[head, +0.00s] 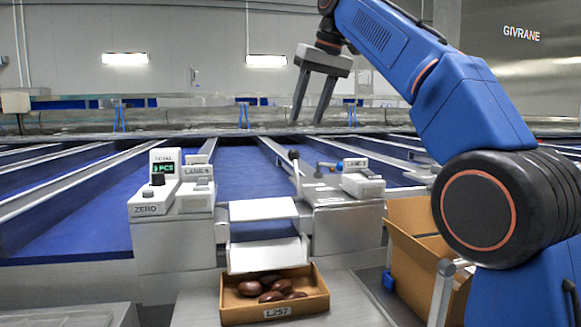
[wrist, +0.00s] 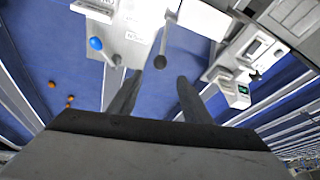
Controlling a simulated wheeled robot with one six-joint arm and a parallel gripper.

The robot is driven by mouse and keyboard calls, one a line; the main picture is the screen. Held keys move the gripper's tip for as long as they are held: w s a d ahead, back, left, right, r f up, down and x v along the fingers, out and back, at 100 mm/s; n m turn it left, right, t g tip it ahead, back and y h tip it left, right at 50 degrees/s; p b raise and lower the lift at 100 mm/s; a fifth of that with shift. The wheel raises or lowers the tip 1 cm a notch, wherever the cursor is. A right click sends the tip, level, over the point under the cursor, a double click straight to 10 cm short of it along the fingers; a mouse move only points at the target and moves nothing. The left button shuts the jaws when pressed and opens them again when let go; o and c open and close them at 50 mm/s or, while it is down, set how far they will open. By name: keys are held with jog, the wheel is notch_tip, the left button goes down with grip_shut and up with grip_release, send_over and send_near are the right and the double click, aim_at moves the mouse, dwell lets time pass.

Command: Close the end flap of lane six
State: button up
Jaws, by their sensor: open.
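In the head view, a white flap plate (head: 263,209) lies at the end of the middle blue lane, with a lower white plate (head: 267,255) slanting to a date box. Its edge also shows in the wrist view (wrist: 205,18). A lever with a dark ball knob (head: 294,156) stands right of the lane end; that knob (wrist: 160,62) appears between my fingertips in the wrist view. A blue-knobbed lever (wrist: 95,43) is beside it. My gripper (head: 306,121) is open and empty, above and apart from the dark knob. The small lane labels are hard to read.
A counter with a green display (head: 164,168) and a ZERO box (head: 155,197) stand left of the lane end. A cardboard box (head: 273,309) holds several dark dates. An open carton (head: 405,250) stands at right. Small orange items (wrist: 52,84) lie on the belt.

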jog(key=x, duration=1.7)
jog(key=shift+f, duration=0.1)
grip_shut()
